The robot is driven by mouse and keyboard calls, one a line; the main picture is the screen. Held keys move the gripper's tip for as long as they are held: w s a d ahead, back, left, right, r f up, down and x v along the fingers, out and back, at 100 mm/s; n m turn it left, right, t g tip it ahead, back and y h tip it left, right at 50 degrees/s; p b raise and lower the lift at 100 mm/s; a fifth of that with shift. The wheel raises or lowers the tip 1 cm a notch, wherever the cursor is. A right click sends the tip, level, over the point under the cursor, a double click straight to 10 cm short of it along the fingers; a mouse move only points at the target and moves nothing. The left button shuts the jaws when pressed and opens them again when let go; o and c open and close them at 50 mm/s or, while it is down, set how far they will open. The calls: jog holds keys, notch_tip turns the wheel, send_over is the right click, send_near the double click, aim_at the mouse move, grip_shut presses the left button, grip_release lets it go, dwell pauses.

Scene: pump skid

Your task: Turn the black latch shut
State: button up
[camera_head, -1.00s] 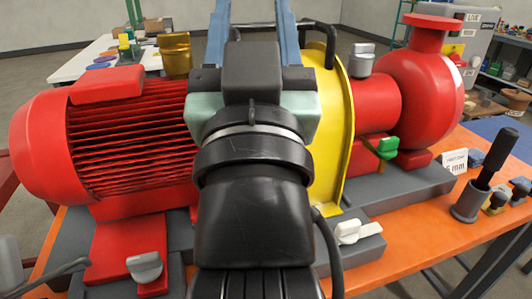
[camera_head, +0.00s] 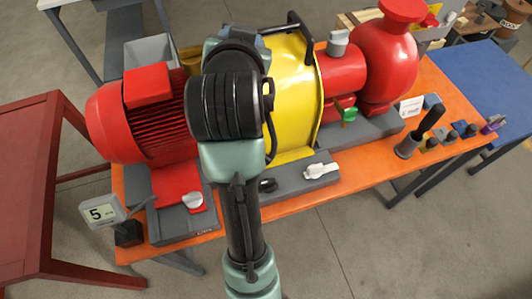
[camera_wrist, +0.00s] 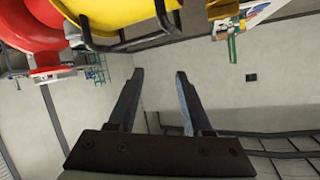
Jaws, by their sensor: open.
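A small black part, seemingly the black latch (camera_head: 267,185), sits on the grey base in front of the yellow guard (camera_head: 292,92), close to my arm. It is too small and partly covered to tell its angle. My gripper is hidden behind my own arm in the head view. In the wrist view my gripper (camera_wrist: 160,76) is open, with nothing between its fingers. It points past the yellow guard (camera_wrist: 118,14) toward the floor and wall. The black latch does not show in the wrist view.
A white latch (camera_head: 320,170), a grey latch (camera_head: 193,201), another grey latch (camera_head: 338,42) and a green latch (camera_head: 349,114) are on the skid. The red motor (camera_head: 165,125) and red pump (camera_head: 385,60) flank the guard. A black handle (camera_head: 300,35) rises over it.

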jog(key=s+f+m+g+h, duration=0.1)
jog(key=s+f+m+g, duration=0.25)
jog(key=f, duration=0.45)
jog(key=s+a+f+m+g+h, duration=0.1)
jog(key=s+f+m+g+h, duration=0.15)
jog(key=f+m+g, duration=0.35)
jog(key=s+f+m+g+h, duration=0.1)
jog(key=s+f+m+g, duration=0.2)
jog(key=f, duration=0.6)
jog(key=shift+n+y, duration=0.25)
jog(key=shift+n, duration=0.3)
jog(key=x, duration=0.4)
jog(key=p+x, duration=0.1)
jog(key=x, duration=0.3)
jog(key=s+p+x, duration=0.1)
jog(key=x, duration=0.3)
jog(key=shift+a+f, duration=0.1)
grip_shut()
